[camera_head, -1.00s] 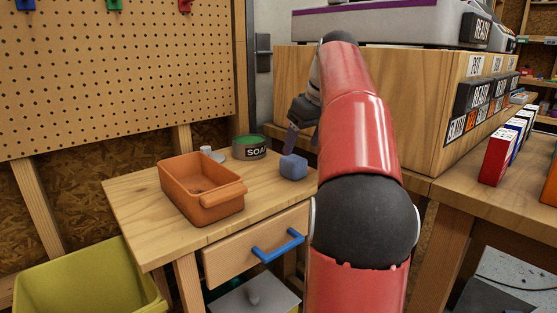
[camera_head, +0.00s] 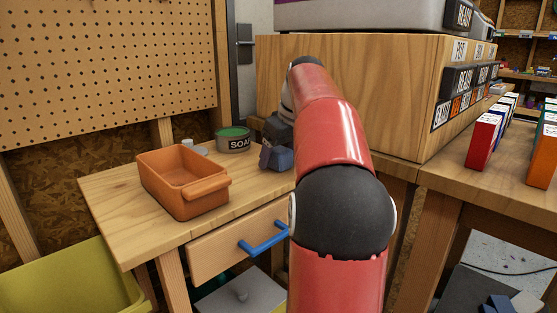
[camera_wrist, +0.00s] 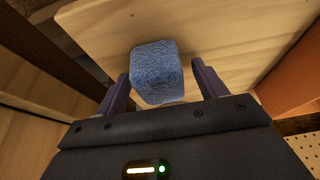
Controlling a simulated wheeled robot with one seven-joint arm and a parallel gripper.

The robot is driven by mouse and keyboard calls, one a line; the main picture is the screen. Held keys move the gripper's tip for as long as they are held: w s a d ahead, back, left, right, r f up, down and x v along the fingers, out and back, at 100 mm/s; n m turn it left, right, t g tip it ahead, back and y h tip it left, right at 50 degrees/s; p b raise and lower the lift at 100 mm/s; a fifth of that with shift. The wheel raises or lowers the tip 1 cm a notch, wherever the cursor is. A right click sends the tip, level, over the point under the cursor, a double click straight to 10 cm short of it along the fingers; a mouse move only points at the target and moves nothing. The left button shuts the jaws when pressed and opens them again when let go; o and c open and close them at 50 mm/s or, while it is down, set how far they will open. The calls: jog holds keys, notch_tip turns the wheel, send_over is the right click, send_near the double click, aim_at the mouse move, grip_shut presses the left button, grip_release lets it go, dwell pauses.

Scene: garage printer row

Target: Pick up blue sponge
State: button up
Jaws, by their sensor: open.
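The blue sponge (camera_head: 284,159) is a small block on the wooden side table, near its right edge. It is partly hidden by my gripper (camera_head: 266,156) in the head view. In the wrist view the sponge (camera_wrist: 156,72) sits between the two purple fingers of my gripper (camera_wrist: 162,88). The fingers are open, with a gap at each side of the sponge; the left gap is narrow. I cannot tell whether the left finger touches it.
An orange bin (camera_head: 184,184) stands on the table (camera_head: 120,200), left of the sponge. A soap tin (camera_head: 233,140) stands behind. A blue-handled drawer (camera_head: 232,245) is below. A large wooden box (camera_head: 345,80) rises behind my arm. A yellow bin (camera_head: 70,280) is at lower left.

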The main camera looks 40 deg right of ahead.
jog(key=c, duration=1.1)
jog(key=shift+o, duration=0.2)
